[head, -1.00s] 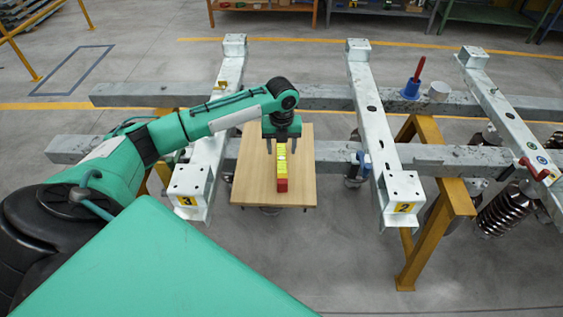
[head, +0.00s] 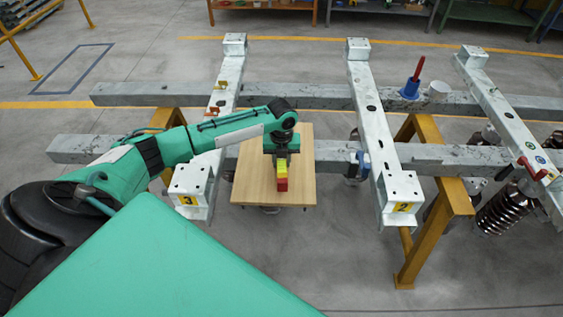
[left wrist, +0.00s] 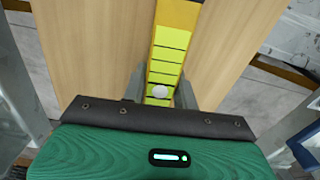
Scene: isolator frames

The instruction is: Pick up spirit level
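The spirit level (head: 281,184) is a yellow bar with a red end, lying on a wooden board (head: 251,190). It shows as a long yellow strip (left wrist: 167,56) with dark lines and a round pale vial in the left wrist view. My left gripper (head: 281,157) is down over the level from above. In the left wrist view, its two grey fingers (left wrist: 161,90) stand close against both long sides of the level, shut on it. The gripper body hides part of the level. The level still appears to rest on the board. My right gripper is not in view.
Grey metal beams run across the frame (head: 440,157), with crossbars marked 3 (head: 191,186) and 2 (head: 402,187) on either side of the board. A blue holder with a red handle (head: 411,88) stands on the rear beam. Yellow trestles stand below.

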